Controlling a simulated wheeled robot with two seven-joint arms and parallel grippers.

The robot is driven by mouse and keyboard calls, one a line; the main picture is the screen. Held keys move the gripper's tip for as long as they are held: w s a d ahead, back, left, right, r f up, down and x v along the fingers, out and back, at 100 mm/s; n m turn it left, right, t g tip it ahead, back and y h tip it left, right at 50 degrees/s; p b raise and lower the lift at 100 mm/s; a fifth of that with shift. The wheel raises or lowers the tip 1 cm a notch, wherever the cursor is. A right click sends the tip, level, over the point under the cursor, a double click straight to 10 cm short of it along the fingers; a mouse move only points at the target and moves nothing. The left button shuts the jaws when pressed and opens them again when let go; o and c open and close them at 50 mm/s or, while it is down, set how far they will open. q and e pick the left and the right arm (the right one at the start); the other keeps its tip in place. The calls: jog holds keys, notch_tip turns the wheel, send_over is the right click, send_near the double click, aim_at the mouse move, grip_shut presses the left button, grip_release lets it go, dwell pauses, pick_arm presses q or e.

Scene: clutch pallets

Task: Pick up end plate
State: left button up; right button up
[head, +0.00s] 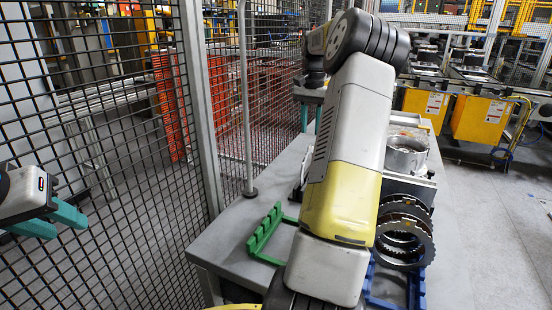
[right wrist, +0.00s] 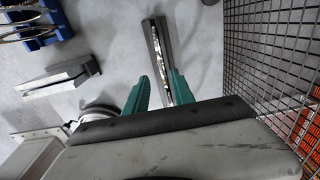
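I cannot tell for sure which part is the end plate. Several dark toothed ring plates (head: 404,228) stand at the right of the grey table (head: 225,232), by a blue rack (head: 415,288); part of the rings shows at the top left of the right wrist view (right wrist: 15,32). My right gripper (right wrist: 159,78) is open and empty, its teal fingers apart above a long dark holder with a shiny strip (right wrist: 157,45). It is not discernible in the head view. My left gripper (head: 70,227) is open and empty at the far left, away from the table.
A green rack (head: 264,232) lies on the table's left. A metal housing (head: 405,155) stands at the back right. A grey bar-shaped block (right wrist: 60,77) lies left of my right gripper. Mesh fencing (head: 110,150) borders the left; my right arm hides the table's middle.

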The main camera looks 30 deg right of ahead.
aim_at(309, 147)
notch_tip(309, 147, down, 8)
jog(key=shift+w+r, duration=0.1)
grip_shut()
dwell(0.4)
jog(key=shift+r, duration=0.1)
dwell(1.2)
